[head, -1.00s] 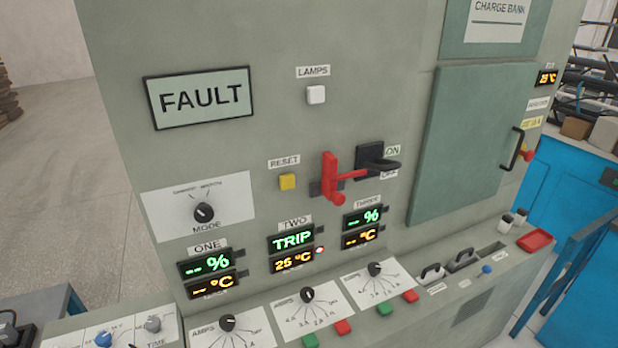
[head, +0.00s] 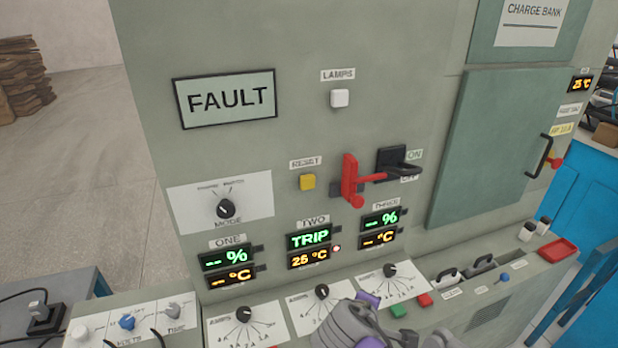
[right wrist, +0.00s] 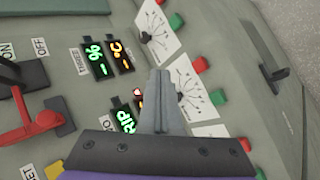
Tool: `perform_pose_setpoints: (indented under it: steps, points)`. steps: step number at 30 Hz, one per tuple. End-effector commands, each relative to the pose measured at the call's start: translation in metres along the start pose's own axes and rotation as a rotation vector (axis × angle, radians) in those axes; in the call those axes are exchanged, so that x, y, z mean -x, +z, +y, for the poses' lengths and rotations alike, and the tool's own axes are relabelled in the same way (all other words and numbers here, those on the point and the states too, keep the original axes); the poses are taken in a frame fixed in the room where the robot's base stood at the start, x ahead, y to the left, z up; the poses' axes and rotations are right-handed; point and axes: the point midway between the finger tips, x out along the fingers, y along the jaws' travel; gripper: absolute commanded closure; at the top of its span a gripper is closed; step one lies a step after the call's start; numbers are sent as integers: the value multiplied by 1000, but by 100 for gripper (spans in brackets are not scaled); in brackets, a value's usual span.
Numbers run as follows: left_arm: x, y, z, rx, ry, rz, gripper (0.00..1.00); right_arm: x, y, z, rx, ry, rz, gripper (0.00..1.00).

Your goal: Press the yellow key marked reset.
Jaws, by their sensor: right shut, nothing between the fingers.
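The yellow key (head: 307,181) sits on the upright grey panel under a label reading RESET, left of a red lever. Its yellow edge also shows at the bottom left of the right wrist view (right wrist: 54,170). My right gripper (right wrist: 161,78) is shut and empty, with its fingers together in front of the panel's displays. In the head view, grey and purple parts of my right arm (head: 348,322) show at the bottom, below and apart from the yellow key. My left gripper is not in view.
The red lever (head: 350,181) and black ON/OFF handle (head: 395,168) stick out right of the key. A white LAMPS key (head: 340,98) is above. Display TWO (head: 310,240) reads TRIP, and the sign (head: 225,98) reads FAULT. Dials and keys line the sloping ledge below.

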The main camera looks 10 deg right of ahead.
Motion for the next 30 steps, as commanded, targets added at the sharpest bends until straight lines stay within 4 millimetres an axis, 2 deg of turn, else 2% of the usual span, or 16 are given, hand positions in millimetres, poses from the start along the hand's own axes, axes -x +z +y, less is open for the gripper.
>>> perform_pose_setpoints:
  steps: [1, 3, 6, 9, 12, 15, 26, 30]
  points:
    - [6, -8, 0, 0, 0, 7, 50, 13, -25, 30, 121, 88, 1, 100]
    - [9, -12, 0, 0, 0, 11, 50, 27, -51, 61, 263, 202, -15, 100]
    - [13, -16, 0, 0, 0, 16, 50, 49, -83, 94, 416, 339, -39, 100]
    - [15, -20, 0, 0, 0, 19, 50, 67, -106, 115, 514, 438, -59, 100]
    - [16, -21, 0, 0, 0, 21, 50, 78, -120, 127, 569, 498, -74, 100]
    - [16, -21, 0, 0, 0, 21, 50, 83, -125, 132, 591, 524, -82, 100]
    - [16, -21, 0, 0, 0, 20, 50, 82, -126, 132, 593, 526, -84, 100]
    - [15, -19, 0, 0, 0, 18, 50, 78, -132, 135, 593, 525, -83, 100]
